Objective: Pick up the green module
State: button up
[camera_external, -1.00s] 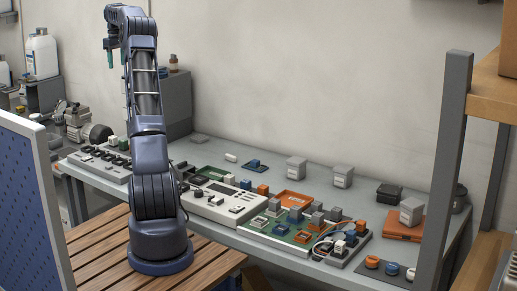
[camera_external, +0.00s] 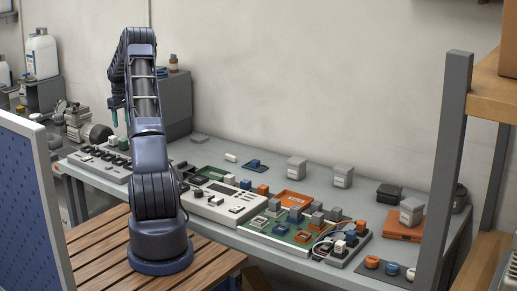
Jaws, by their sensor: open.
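A small dark green block (camera_external: 124,144), which looks like the green module, sits on the grey panel at the left end of the bench, beside a white block (camera_external: 112,141). My gripper (camera_external: 115,119), with teal fingertips, hangs pointing down above these blocks, apart from them. It is open, with nothing seen between its fingers. The gap between the fingers is too small to make out clearly.
The grey panel (camera_external: 97,159) carries a row of dark parts. A grey cabinet (camera_external: 174,105) stands behind my arm.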

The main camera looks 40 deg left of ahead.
aim_at(123, 140)
jog(key=shift+s+d+f, duration=0.1)
jog(key=shift+f, duration=2.5)
jog(key=shift+s+d+f, duration=0.1)
jog(key=shift+f, duration=2.5)
jog(key=c, duration=1.1)
jog(key=shift+a+r, duration=0.1)
jog(key=shift+r, duration=0.05)
